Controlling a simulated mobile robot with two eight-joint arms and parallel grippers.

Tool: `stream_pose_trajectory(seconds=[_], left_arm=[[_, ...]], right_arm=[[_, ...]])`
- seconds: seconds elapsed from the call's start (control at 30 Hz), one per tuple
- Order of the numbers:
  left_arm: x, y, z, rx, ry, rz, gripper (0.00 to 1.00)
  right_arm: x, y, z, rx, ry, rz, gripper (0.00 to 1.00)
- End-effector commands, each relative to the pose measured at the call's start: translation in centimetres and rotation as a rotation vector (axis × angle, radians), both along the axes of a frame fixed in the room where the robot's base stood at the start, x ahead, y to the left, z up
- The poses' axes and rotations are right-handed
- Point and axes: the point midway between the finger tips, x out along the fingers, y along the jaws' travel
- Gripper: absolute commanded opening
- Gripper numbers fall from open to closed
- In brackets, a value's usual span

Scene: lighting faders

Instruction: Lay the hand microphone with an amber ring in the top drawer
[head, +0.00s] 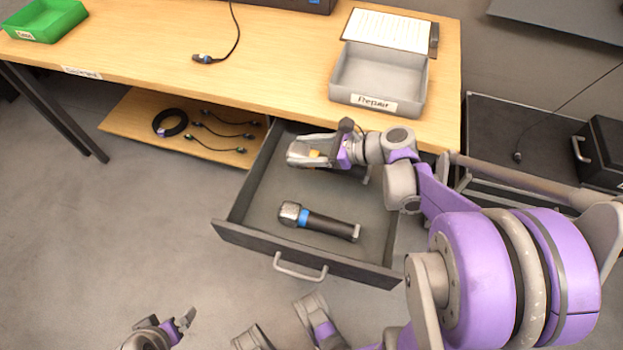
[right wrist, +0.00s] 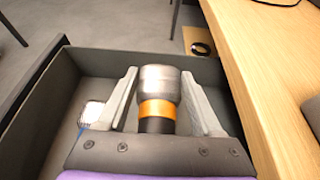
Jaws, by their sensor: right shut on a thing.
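The hand microphone with an amber ring (right wrist: 157,108) has a silver head and a dark body. My right gripper (head: 312,153) is shut on it, with a finger on either side in the right wrist view. It is held over the back part of the open drawer (head: 262,190) under the table; I cannot tell whether it touches the drawer floor. The amber ring also shows in the head view (head: 314,154). My left gripper (head: 175,323) is low at the bottom of the head view, away from the drawer; its jaw opening is unclear.
A microphone with a blue ring (head: 318,220) lies in the drawer's front part. The drawer floor left of it is clear. The tabletop edge (head: 270,104) overhangs the drawer's back. A grey Repair tray (head: 380,75) and a green tray (head: 45,20) stand on the table.

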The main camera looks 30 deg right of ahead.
Motion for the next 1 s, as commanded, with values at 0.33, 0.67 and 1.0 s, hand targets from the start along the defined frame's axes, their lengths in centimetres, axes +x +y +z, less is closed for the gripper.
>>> stream_pose_trajectory(seconds=[0.33, 0.67, 1.0], left_arm=[[0.2, 0.0, -2.8, 0.000, 0.009, 0.000, 1.00], [0.5, 0.0, -4.6, 0.000, 0.015, 0.000, 1.00], [0.5, 0.0, -4.7, 0.000, 0.015, 0.000, 1.00]], right_arm=[[0.0, 0.0, -5.6, 0.001, 0.001, 0.001, 0.00], [0.0, 0.0, -9.3, 0.000, 0.002, 0.001, 0.00], [0.0, 0.0, -9.6, 0.001, 0.001, 0.001, 0.00]])
